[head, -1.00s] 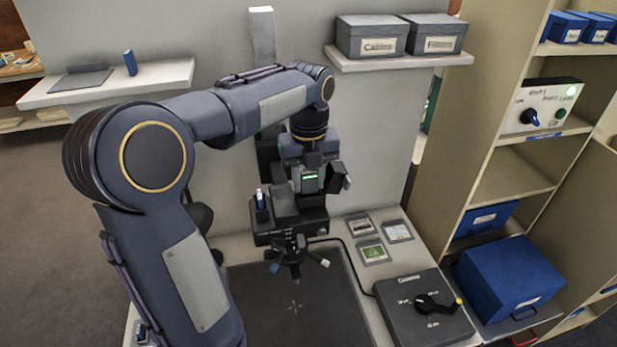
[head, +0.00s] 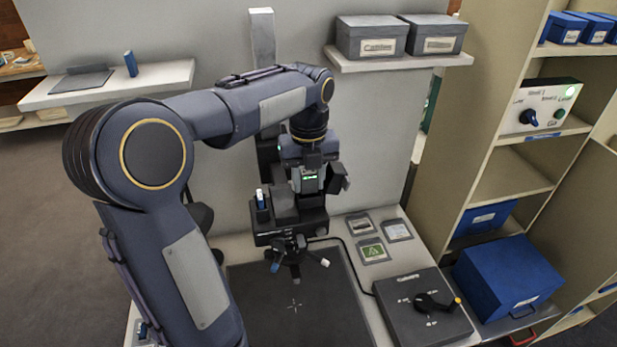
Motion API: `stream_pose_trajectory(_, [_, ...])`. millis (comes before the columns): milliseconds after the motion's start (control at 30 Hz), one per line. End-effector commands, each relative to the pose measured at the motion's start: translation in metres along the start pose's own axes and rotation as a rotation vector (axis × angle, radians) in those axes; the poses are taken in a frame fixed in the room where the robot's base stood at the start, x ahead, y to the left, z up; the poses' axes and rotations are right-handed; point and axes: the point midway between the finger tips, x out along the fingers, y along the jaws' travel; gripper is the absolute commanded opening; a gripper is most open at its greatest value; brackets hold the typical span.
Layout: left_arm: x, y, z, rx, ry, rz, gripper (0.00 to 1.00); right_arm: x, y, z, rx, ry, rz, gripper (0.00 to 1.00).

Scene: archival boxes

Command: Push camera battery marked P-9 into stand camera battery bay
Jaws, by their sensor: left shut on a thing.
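The stand camera (head: 272,235), dark grey, is mounted on an upright column (head: 262,35) above the table. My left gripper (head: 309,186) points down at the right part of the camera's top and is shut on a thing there. That thing is mostly hidden between the fingers, so I cannot read a P-9 mark or tell how deep it sits in the bay. A small green-lit patch shows between the fingers. A small blue battery-like piece with a white top (head: 260,199) stands upright at the camera's left side. My right gripper is not in view.
A dark mat (head: 300,315) lies below the camera. Several small cards (head: 372,250) and a grey control box (head: 422,308) with a knob are to its right. A blue item (head: 130,63) stands on the left shelf. Grey boxes (head: 372,36) sit on the wall shelf.

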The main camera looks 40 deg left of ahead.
Motion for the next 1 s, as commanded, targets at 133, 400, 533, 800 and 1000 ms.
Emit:
stream_pose_trajectory(133, [0.0, 0.0, 0.0, 0.0, 0.0, 0.0, 0.11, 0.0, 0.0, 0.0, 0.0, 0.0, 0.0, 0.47])
stream_pose_trajectory(400, [0.004, 0.0, 0.0, 0.0, 0.0, 0.0, 0.11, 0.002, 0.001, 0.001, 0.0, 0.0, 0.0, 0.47])
stream_pose_trajectory(533, [0.007, 0.0, 0.0, 0.0, 0.001, 0.001, 0.11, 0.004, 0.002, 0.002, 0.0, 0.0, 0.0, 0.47])
stream_pose_trajectory(800, [0.016, 0.001, -0.001, 0.0, 0.005, 0.006, 0.11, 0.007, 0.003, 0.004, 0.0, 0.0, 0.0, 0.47])
stream_pose_trajectory(1000, [0.019, 0.001, -0.001, 0.0, 0.009, 0.01, 0.11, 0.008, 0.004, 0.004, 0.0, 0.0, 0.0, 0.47])
